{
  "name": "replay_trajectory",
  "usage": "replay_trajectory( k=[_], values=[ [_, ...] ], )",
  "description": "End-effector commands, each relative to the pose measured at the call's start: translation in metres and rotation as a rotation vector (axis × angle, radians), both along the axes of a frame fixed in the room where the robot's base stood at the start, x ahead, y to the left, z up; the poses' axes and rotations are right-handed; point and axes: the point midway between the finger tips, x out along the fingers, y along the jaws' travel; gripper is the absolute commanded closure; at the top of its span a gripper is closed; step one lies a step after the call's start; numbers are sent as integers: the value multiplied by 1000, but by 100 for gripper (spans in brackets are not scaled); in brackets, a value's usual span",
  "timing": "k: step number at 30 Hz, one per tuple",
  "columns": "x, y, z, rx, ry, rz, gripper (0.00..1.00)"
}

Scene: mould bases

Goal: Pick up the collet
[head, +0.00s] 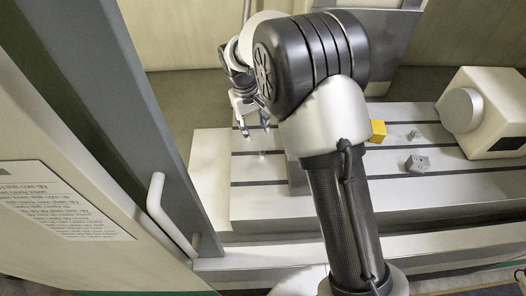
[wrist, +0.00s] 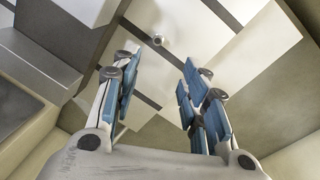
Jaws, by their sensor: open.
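The collet appears roughly in line with the gap, apart from both fingers. Its fine shape is too small to make out.
The slotted table (head: 250,205) also holds a yellow block (head: 377,130), a small grey piece (head: 413,134) and a grey block with holes (head: 417,162). A large pale machine unit (head: 497,105) stands at right. A door with a handle (head: 165,215) is at left.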

Motion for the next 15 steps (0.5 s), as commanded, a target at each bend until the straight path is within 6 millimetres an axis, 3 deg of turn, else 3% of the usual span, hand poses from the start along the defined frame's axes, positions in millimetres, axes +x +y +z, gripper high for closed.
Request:
replay_trajectory(
  k=[1, 7, 15],
  values=[
    [0, -2, -16, -1, 4, -2, 60],
    [2, -8, -57, -1, 4, -2, 60],
    [4, -11, -84, 0, -1, 0, 60]
  ],
)
